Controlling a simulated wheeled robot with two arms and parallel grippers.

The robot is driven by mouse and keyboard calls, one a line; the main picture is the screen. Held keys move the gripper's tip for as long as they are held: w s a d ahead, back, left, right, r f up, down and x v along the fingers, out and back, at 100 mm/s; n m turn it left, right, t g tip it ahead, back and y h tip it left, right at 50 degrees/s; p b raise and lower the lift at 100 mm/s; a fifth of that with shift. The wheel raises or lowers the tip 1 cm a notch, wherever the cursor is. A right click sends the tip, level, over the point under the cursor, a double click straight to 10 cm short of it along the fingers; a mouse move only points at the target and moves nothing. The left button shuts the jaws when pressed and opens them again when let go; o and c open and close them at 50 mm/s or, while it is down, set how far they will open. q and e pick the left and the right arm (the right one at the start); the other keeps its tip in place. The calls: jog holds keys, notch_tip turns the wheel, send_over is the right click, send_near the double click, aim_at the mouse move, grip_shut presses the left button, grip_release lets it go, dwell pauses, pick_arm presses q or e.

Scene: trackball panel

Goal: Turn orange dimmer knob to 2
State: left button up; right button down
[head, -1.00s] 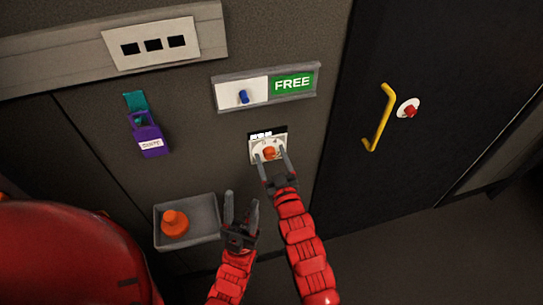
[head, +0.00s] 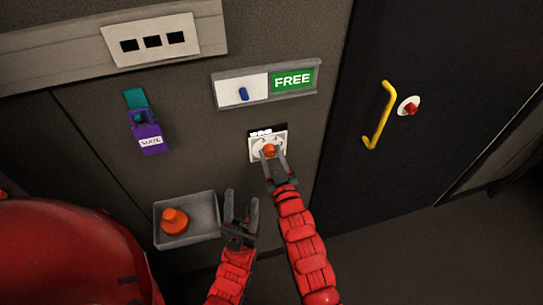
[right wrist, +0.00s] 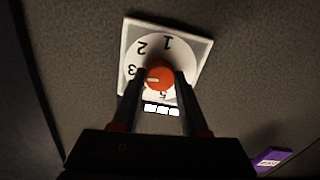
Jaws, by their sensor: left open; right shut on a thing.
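The orange dimmer knob (head: 270,150) sits on a pale square dial plate (head: 254,147) on the grey wall. In the right wrist view, the knob (right wrist: 159,77) has a white mark pointing left, close to the 3 and slightly below it. The digits 1, 2, 3 and 5 show on the dial plate (right wrist: 186,55); the 4 is not readable. My right gripper (head: 272,156) is shut on the knob; in the right wrist view its fingers (right wrist: 160,78) flank it. My left gripper (head: 241,194) is open and empty, below and left of the dial.
A purple tag (head: 146,131) hangs at left. A grey tray (head: 205,233) holding an orange object (head: 174,221) is beside my left gripper. A dark door with a yellow handle (head: 380,118) is at right.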

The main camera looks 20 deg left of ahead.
jog(key=shift+f+m+b, duration=0.25)
jog(key=shift+m+b, duration=0.25)
jog(key=shift+b, duration=0.1)
jog(key=m+b, duration=0.4)
jog(key=shift+m+b, duration=0.65)
jog(key=shift+m, duration=0.55)
jog(key=shift+r+m+b, duration=0.1)
jog(key=shift+m+b, duration=0.2)
jog(key=shift+m, duration=0.6)
jog(key=shift+c, duration=2.1)
grip_release()
jog(key=shift+r, duration=0.1)
